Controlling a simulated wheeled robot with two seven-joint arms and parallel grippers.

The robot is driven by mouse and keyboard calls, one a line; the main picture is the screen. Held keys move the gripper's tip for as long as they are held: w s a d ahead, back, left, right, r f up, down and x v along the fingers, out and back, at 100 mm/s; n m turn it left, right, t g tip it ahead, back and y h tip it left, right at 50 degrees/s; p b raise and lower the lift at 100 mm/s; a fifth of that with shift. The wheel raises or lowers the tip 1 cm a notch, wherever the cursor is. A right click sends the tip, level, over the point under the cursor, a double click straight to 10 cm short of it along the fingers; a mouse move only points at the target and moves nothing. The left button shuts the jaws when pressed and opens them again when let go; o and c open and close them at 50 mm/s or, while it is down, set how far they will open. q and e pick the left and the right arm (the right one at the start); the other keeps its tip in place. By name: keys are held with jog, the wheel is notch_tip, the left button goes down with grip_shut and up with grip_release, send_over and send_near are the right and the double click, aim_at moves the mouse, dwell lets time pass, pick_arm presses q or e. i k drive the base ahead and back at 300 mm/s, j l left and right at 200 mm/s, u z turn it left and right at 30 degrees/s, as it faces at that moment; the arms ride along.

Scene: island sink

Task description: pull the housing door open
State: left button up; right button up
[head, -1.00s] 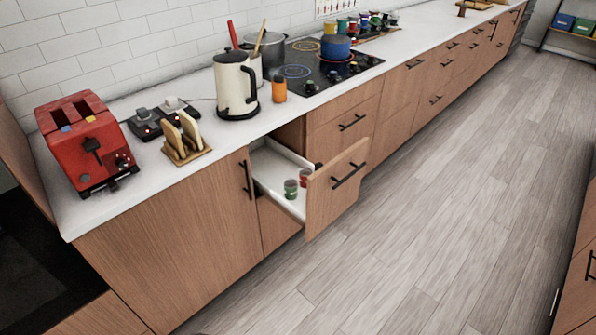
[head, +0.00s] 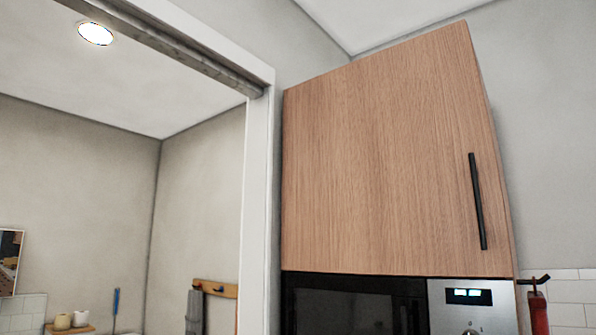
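A wooden cabinet door (head: 385,160) fills the right middle of the head view, above a built-in microwave. It looks shut. Its black vertical bar handle (head: 478,202) is near the door's right edge. I cannot tell from the picture whether this is the housing door. Neither of my grippers is in view.
Below the door is a dark microwave (head: 350,305) with a lit display panel (head: 470,297). A white doorway frame (head: 258,190) stands just left of the cabinet. A red object (head: 538,310) hangs at the right by the tiled wall.

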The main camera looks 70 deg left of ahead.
aim_at(389, 165)
jog(key=u, duration=1.8)
